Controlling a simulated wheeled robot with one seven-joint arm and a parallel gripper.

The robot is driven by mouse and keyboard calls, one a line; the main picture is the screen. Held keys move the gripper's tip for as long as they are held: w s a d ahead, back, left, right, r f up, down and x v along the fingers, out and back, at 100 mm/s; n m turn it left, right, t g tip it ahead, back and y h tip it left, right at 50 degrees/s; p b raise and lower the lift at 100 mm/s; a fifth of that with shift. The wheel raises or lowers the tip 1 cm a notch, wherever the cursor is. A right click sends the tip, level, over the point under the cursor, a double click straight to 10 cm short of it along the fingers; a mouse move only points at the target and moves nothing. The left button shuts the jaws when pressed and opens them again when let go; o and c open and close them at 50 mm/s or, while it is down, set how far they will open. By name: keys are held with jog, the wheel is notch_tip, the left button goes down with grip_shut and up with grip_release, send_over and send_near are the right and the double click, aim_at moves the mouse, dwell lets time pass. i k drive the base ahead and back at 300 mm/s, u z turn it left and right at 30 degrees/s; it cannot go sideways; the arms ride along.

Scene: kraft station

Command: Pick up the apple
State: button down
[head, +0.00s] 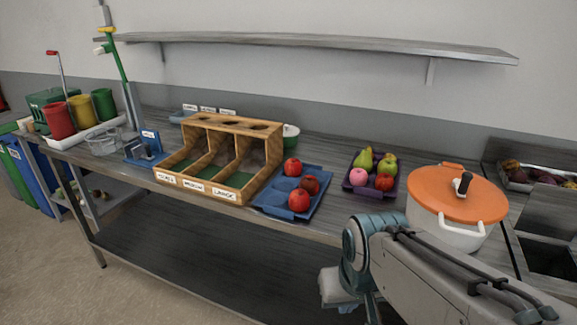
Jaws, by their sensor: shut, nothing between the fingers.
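Several apple-like fruits stand on the steel table in two trays, and I cannot tell which one the task means. The blue tray (268,201) holds a red fruit at the back (292,166), a darker red one in the middle (310,184) and a red one at the front (299,201). The dark purple tray (347,187) holds a pink apple (358,177), a red fruit (385,182) and two green pears (365,160). My arm rises at the lower right, in front of the table. My gripper's fingers are not visible.
A wooden three-bay sorter (235,195) with labels stands left of the blue tray. A white pot with an orange lid (440,195) stands right of the purple tray. A wall shelf (320,42) runs above. Coloured cups (80,112) stand at the far left.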

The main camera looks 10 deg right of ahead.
aim_at(310, 183)
jog(key=u, duration=0.2)
jog(key=k, duration=0.45)
jog(key=u, duration=1)
jog(key=i, duration=1.25)
jog(key=z, duration=1.3)
jog(key=i, duration=0.8)
jog(key=z, duration=0.9)
